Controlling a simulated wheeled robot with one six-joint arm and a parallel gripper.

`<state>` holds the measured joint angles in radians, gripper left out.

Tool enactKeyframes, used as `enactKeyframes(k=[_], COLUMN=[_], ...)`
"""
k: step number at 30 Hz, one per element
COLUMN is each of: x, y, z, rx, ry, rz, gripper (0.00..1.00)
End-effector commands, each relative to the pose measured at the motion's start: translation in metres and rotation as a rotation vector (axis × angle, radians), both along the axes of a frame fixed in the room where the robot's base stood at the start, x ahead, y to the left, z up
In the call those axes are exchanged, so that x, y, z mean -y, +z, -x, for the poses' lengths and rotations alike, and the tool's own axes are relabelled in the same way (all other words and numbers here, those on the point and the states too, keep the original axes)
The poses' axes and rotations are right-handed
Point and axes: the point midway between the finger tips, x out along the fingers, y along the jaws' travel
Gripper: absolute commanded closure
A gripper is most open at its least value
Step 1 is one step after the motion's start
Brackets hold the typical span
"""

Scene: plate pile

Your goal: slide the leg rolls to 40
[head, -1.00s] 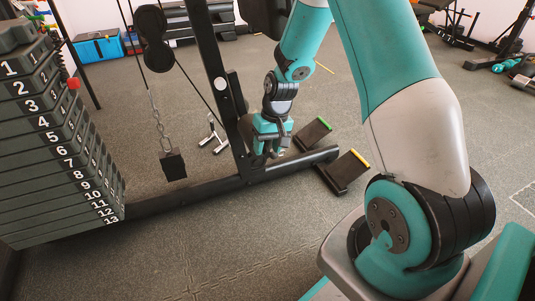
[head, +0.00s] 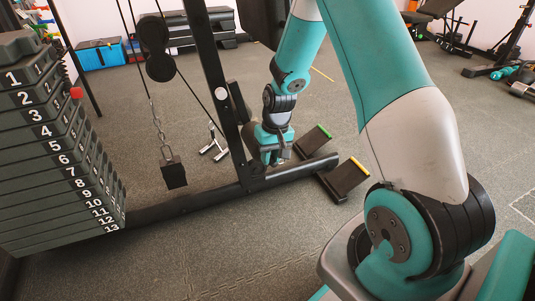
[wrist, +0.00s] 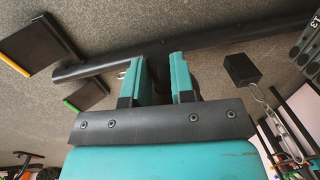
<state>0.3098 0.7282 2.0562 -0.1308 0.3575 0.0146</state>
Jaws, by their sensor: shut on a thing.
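My gripper (head: 272,150) is low beside the black slanted post (head: 217,85), just above the black floor beam (head: 160,207). In the wrist view its teal fingers (wrist: 162,78) stand close together with a narrow gap, and a dark part shows between and behind them. A dark rounded piece (head: 249,138) beside the gripper in the head view looks like part of the leg rolls; the gripper hides most of it. The jaws are shut on a dark part there. I cannot read a scale or a 40 mark in either view.
A numbered weight stack (head: 62,150) stands at left. A black block (head: 173,172) hangs on a chain between stack and post. Two black foot plates, green-edged (head: 311,142) and yellow-edged (head: 342,181), lie right of the beam. Open floor lies in front.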

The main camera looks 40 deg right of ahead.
Motion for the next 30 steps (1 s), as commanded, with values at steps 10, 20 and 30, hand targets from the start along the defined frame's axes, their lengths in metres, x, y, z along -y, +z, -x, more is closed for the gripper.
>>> enactKeyframes(k=[10,20,30], x=[0.035,0.062,0.075], y=[0.024,0.044,0.055], z=[0.011,0.019,0.022], rx=[-0.075,-0.141,-0.138], ry=[0.000,0.000,-0.004], rz=[0.249,0.474,0.469], gripper=[1.00,1.00,1.00])
